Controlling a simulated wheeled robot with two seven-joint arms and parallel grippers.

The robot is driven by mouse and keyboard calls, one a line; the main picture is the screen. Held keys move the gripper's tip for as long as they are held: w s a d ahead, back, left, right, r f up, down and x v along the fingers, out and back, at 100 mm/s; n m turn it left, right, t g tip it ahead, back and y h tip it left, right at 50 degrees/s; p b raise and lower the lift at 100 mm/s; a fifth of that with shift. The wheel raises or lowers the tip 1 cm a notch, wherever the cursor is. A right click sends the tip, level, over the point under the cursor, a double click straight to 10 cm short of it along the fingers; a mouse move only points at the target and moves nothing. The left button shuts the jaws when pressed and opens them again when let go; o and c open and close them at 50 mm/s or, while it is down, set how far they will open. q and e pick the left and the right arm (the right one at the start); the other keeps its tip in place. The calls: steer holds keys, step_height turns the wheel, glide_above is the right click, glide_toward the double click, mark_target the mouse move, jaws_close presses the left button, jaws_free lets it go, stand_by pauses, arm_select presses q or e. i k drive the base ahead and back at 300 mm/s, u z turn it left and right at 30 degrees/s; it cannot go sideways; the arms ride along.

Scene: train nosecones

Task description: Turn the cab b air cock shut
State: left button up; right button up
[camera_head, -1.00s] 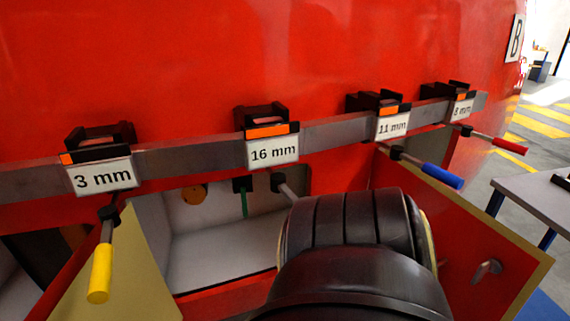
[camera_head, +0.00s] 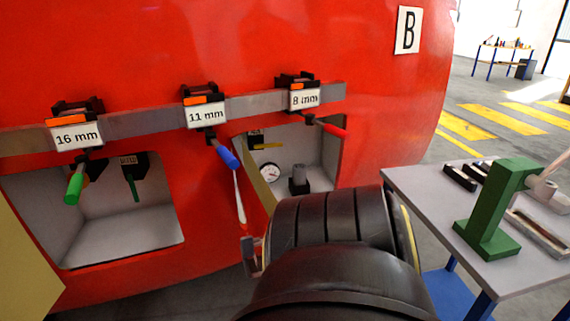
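The sign B (camera_head: 408,30) is on the red nosecone at the upper right. Below it is an open compartment with a round white gauge (camera_head: 270,174), a dark fitting (camera_head: 299,181) and a short yellow lever (camera_head: 268,146) beside a small black plate. The yellow lever lies roughly level; I cannot read its plate. The left compartment holds a green lever (camera_head: 133,187) hanging down under a labelled black plate (camera_head: 129,163). A thick black arm link of mine fills the lower middle and hides the lower right compartment area. Neither gripper's fingers can be made out.
A grey rail (camera_head: 237,107) carries tools with blue (camera_head: 227,158), red (camera_head: 335,131) and green (camera_head: 74,187) handles. A grey table (camera_head: 405,187) with a green stand (camera_head: 490,215) is close on the right. Open floor lies beyond. A small grey part (camera_head: 250,255) shows left of my arm.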

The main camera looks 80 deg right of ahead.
mark_target(256, 144)
steer(key=k, duration=0.4)
steer(key=z, duration=2.4)
steer(key=i, duration=0.5)
steer(key=u, duration=0.1)
